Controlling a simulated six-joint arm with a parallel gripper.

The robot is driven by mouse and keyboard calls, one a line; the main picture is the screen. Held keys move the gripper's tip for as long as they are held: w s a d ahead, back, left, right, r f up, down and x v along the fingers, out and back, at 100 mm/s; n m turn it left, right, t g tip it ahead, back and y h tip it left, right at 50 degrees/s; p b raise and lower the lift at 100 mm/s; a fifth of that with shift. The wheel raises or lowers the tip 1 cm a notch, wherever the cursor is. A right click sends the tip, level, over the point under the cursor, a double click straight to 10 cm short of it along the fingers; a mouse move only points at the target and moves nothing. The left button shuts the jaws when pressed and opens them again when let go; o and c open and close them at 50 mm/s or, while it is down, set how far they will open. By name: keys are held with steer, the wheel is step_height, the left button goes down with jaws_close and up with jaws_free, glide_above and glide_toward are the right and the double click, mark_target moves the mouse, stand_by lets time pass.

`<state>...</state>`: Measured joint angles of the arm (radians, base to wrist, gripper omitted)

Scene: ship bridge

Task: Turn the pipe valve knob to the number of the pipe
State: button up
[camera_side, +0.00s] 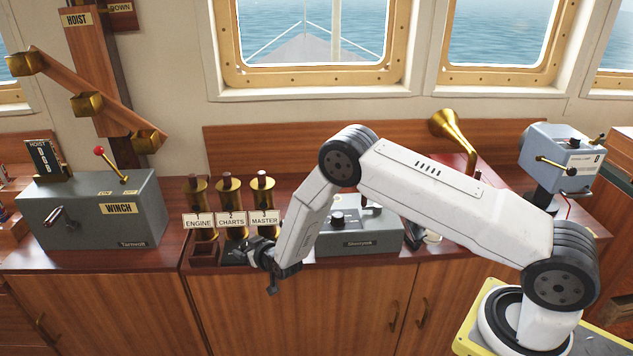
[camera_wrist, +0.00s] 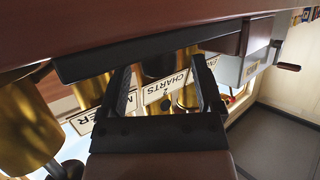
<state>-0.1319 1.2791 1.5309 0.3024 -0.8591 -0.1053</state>
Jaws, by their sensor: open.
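Three upright brass pipes stand on the counter in the side view, with plates for 1 ENGINE (camera_side: 198,223), 2 CHARTS (camera_side: 231,222) and 3 MASTER (camera_side: 264,220). A grey box (camera_side: 362,240) to their right carries a small dark knob (camera_side: 338,217); my arm covers part of this box, and the knob's setting cannot be read. My gripper (camera_side: 270,262) is low in front of the MASTER pipe, near the counter's front edge. In the wrist view my gripper (camera_wrist: 162,68) is open, with the CHARTS plate (camera_wrist: 166,86) showing beyond its fingers and nothing held.
A grey winch box (camera_side: 95,215) with a red-tipped lever (camera_side: 112,165) stands at the left. A brass horn (camera_side: 455,138) and a blue-grey box (camera_side: 560,160) are at the right. Small wooden holders (camera_side: 203,252) sit at the pipes' feet.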

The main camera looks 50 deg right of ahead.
steer(key=shift+w+d+f, duration=0.1)
steer(key=shift+w+f, duration=0.15)
steer(key=shift+w, duration=0.25)
jaws_close()
steer(key=shift+m+h, duration=0.6)
steer(key=shift+h, duration=0.1)
steer(key=shift+m+g+h, duration=0.8)
steer(key=shift+m+h, duration=0.7)
steer(key=shift+h, duration=0.1)
steer(key=shift+m+g+h, duration=1.5)
steer(key=shift+m+h, duration=0.6)
steer(key=shift+m, duration=0.1)
